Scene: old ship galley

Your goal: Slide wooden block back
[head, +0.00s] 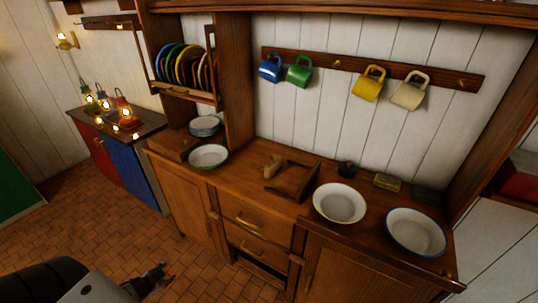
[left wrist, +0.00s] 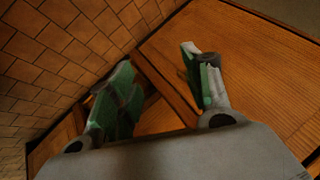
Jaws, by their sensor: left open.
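A small light-brown wooden piece (head: 273,166) stands on the galley counter (head: 240,180), behind and left of a dark wooden frame-like piece (head: 293,181). A low wooden box-like block (head: 173,146) sits at the counter's left end. I cannot tell which of these is the wooden block. My left gripper (head: 150,282) is low at the bottom left of the head view, in front of the cabinet and apart from these pieces. In the left wrist view my left gripper (left wrist: 160,82) is open and empty, with wood panels and floor tiles beyond. My right gripper is not in view.
A green-rimmed bowl (head: 208,157), a white bowl (head: 339,203) and a blue-rimmed bowl (head: 416,232) stand on the counter. Mugs hang above, including a yellow mug (head: 368,84). A lower drawer (head: 259,270) appears partly open. The tiled floor (head: 50,235) at left is clear.

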